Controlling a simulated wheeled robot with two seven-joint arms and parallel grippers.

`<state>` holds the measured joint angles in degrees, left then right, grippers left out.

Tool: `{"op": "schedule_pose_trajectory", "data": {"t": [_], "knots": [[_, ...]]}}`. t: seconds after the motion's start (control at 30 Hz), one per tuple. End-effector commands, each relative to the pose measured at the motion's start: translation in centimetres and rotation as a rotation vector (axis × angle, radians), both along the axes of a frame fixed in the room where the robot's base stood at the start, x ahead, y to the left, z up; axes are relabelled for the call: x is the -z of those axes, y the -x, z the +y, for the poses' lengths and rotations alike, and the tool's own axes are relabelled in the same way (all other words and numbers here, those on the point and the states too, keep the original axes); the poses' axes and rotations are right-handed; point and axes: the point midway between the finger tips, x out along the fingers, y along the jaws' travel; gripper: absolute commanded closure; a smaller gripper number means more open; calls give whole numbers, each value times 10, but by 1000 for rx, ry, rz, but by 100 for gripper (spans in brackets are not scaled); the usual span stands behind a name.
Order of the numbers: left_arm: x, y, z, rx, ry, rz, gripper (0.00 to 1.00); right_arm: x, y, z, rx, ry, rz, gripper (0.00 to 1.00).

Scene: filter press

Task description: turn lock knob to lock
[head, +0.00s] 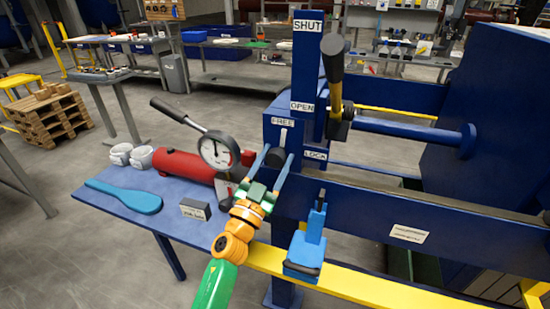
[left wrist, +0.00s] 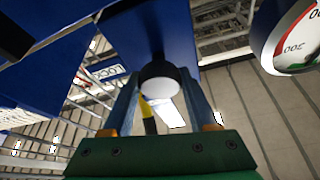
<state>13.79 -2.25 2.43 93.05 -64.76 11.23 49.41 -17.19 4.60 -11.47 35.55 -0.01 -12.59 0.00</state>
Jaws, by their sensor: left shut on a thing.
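The lock knob (head: 273,157) is a dark round knob on the blue post, below the FREE label (head: 283,122) and left of the LOCK label (head: 315,155). A white pointer (head: 283,137) above the knob stands nearly upright, toward FREE. My left gripper (head: 271,160) has one blue finger on each side of the knob and is shut on it. In the left wrist view the knob (left wrist: 160,82) shows between the two fingers (left wrist: 162,105), with the white pointer (left wrist: 172,112) behind it. The LOCK label (left wrist: 108,72) is at the left there. My right gripper is not in view.
A pressure gauge (head: 218,150) on a red cylinder (head: 185,166) is close left of my gripper. A black-handled lever (head: 333,65) stands right of the post. A blue fixture (head: 305,252) sits on the yellow rail (head: 355,287). The blue table (head: 180,223) holds a blue paddle (head: 125,196).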

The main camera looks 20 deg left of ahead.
Motion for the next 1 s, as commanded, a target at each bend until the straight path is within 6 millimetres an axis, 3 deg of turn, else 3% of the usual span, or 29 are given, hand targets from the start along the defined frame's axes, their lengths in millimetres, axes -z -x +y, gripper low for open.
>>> {"op": "schedule_pose_trajectory", "data": {"t": [1.0], "knots": [[-7,0,2,-2,-939,-32,96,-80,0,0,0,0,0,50]]}}
